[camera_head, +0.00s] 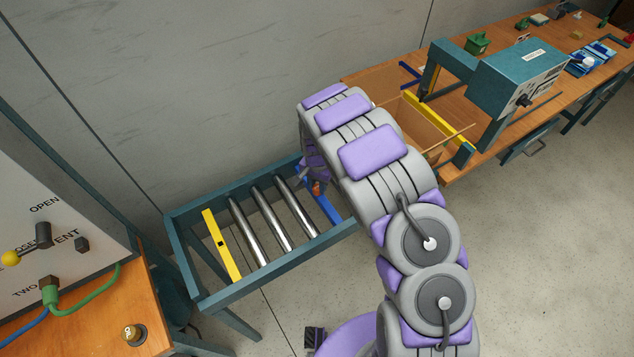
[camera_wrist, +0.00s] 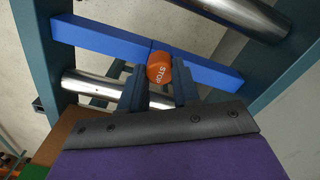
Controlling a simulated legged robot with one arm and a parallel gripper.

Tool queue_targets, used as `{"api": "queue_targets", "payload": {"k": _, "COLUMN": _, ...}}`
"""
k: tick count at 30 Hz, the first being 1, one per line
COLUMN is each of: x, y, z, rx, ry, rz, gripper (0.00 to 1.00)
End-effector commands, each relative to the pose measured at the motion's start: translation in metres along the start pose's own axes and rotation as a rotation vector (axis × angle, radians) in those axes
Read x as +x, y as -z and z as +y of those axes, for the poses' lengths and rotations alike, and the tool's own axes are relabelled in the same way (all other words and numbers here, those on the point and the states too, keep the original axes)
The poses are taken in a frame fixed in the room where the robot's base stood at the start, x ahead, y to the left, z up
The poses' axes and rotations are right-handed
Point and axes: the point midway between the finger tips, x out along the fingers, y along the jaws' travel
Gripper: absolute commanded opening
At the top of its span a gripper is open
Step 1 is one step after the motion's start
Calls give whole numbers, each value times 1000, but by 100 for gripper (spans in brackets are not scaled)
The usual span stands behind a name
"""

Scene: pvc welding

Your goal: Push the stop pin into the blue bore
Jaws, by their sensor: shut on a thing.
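The stop pin shows as an orange cap marked STOP (camera_wrist: 159,68) in the wrist view. It overlaps a blue crossbar (camera_wrist: 95,36) of the roller frame. The blue bore is hidden behind the cap, and I cannot tell whether the pin's shaft is inside it. My gripper (camera_wrist: 157,88) has its two dark fingers on either side of the cap and is shut on it. In the head view, my gripper (camera_head: 315,172) is partly hidden by my arm beside the blue crossbar (camera_head: 322,205), with a bit of orange (camera_head: 317,187) showing.
The roller frame (camera_head: 265,278) has several steel rollers (camera_head: 270,218) and a yellow bar (camera_head: 222,245) at its left end. A wooden bench (camera_head: 470,165) with a teal machine (camera_head: 515,78) stands right of it. A control panel (camera_head: 60,245) is at left. The floor at right is clear.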

Motion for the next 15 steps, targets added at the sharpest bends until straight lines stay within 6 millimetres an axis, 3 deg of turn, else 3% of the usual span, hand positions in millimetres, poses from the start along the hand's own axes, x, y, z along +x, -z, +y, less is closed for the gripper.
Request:
{"api": "queue_targets", "payload": {"k": 3, "x": 3, "y": -1, "z": 0, "rx": 0, "ry": -1, "rz": -1, "gripper": 0}}
{"api": "queue_targets", "payload": {"k": 4, "x": 3, "y": 0, "z": 0, "rx": 0, "ry": 0, "rz": -1, "gripper": 33}}
{"api": "queue_targets", "payload": {"k": 12, "x": 2, "y": 0, "z": 0, "rx": 0, "ry": 0, "rz": -1, "gripper": 59}}
{"api": "queue_targets", "payload": {"k": 15, "x": 2, "y": 0, "z": 0, "rx": 0, "ry": 0, "rz": 0, "gripper": 61}}
